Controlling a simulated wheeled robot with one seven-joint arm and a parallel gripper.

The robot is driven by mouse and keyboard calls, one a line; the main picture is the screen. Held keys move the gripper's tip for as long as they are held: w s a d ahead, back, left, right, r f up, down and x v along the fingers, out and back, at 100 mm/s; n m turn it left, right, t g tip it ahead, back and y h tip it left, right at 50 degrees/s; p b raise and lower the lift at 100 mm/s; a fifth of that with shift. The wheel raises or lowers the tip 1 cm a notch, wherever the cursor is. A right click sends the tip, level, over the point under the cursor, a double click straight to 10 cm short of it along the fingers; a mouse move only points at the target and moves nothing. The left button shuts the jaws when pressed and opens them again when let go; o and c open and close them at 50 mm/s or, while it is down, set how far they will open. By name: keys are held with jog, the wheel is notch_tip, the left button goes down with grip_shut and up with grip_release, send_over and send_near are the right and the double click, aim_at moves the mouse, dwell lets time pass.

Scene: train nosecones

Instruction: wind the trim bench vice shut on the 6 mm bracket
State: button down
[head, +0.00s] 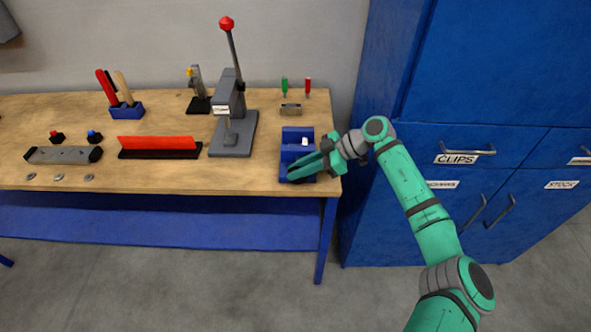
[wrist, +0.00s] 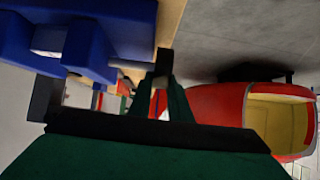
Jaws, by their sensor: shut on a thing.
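The blue trim bench vice (head: 290,154) stands at the right front of the bench. A small pale piece (head: 305,141), which looks like the bracket, sits at its jaws. In the wrist view the vice's blue blocks (wrist: 110,28) are at the upper left, with the pale piece (wrist: 50,40) between them. My gripper (head: 293,177) is at the vice's front, reaching in from the right. In the wrist view my green fingers (wrist: 163,85) close on a dark part, apparently the vice handle (wrist: 164,60). Most of the handle is hidden, and I cannot tell whether the jaws touch the piece.
A grey press (head: 232,130) with a red-knobbed lever stands left of the vice. A small grey block (head: 291,109) and two upright drivers (head: 296,87) are behind it. Blue cabinets (head: 450,190) stand right of the bench. A red shell with yellow inside (wrist: 225,103) shows in the wrist view.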

jog(key=y, duration=0.2)
jog(key=d+y, duration=0.1)
jog(key=y, duration=0.1)
jog(key=shift+w+d+f+y, duration=0.1)
jog(key=shift+y, duration=0.3)
jog(key=shift+d+f+y, duration=0.15)
jog(key=shift+d+y, duration=0.1)
jog(key=shift+y, duration=0.95)
jog(key=shift+d+f+y, duration=0.15)
jog(key=shift+d+y, duration=0.05)
jog(key=shift+y, duration=1)
jog(key=c, duration=1.6)
grip_release()
jog(key=shift+c, duration=0.2)
jog(key=shift+v, duration=3.75)
